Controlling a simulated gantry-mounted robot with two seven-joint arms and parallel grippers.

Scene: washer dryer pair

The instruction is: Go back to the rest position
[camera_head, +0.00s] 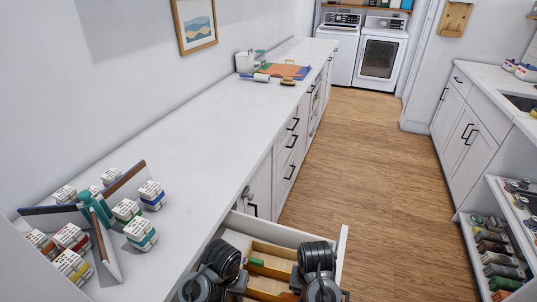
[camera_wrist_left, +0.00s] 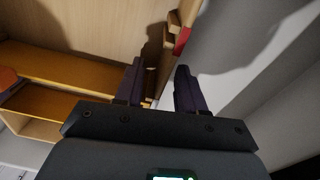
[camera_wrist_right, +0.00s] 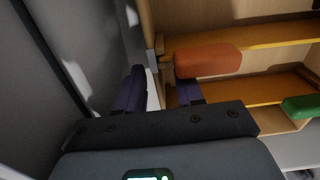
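Both arms reach down over the open wooden drawer (camera_head: 285,238) at the bottom of the head view. My left gripper (camera_wrist_left: 158,75) shows two dark fingers apart, beside a wooden divider with a red piece (camera_wrist_left: 183,40) near the fingertips. My right gripper (camera_wrist_right: 160,80) also has its fingers apart, close to the drawer's side wall. An orange block-like object (camera_wrist_right: 208,60) lies just beyond its right finger. Nothing is clearly held in either gripper. In the head view my forearms hide much of the drawer and most of the grippers.
A green object (camera_head: 256,262) lies in the drawer; it also shows in the right wrist view (camera_wrist_right: 302,106). Small labelled boxes (camera_head: 140,232) and leaning panels crowd the near left counter (camera_head: 190,150). The floor (camera_head: 340,180) is clear. A washer (camera_head: 340,40) and dryer (camera_head: 379,58) stand far back.

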